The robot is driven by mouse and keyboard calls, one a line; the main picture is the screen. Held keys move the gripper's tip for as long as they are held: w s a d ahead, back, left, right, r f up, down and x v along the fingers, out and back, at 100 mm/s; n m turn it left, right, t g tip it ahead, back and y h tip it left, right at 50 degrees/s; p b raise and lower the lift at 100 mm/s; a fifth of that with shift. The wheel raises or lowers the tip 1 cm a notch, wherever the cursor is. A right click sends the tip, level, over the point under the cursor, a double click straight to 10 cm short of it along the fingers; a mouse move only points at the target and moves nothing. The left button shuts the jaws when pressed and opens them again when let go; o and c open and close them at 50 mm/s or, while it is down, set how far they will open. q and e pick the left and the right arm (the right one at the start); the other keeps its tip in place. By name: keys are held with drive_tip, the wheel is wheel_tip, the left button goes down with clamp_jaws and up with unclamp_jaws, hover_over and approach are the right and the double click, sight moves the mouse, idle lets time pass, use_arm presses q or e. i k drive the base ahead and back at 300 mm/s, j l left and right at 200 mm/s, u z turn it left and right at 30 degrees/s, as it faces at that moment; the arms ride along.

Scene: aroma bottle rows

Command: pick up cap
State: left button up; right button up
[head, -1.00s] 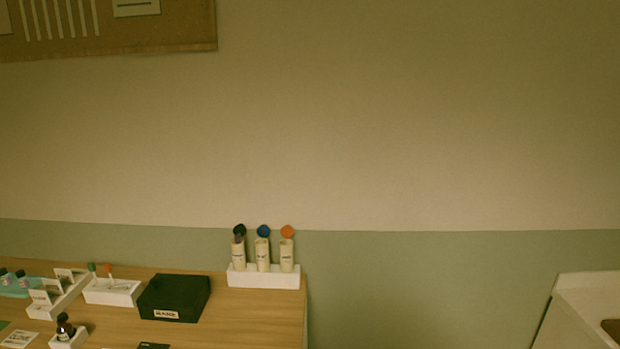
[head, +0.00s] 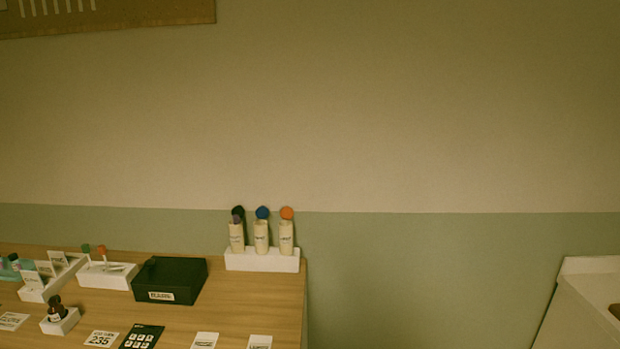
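No gripper of mine is in the head view. A small dark bottle with a dark top (head: 56,309) stands in a white holder (head: 62,322) at the lower left of the table. Three cream tubes stand in a white rack (head: 262,261) at the table's back right; above them show a dark green round top (head: 238,212), a blue one (head: 262,212) and an orange one (head: 287,213). I cannot tell which thing is the task's cap, and no loose cap is clearly seen.
The wooden table (head: 237,301) holds a black box (head: 170,280), a white tray (head: 106,276) with green- and orange-topped sticks, a white card holder (head: 50,280) and several cards (head: 141,337) along the front. A white counter (head: 588,290) stands at right, across a gap.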

sight(56, 311)
drive_tip(key=u, duration=1.45)
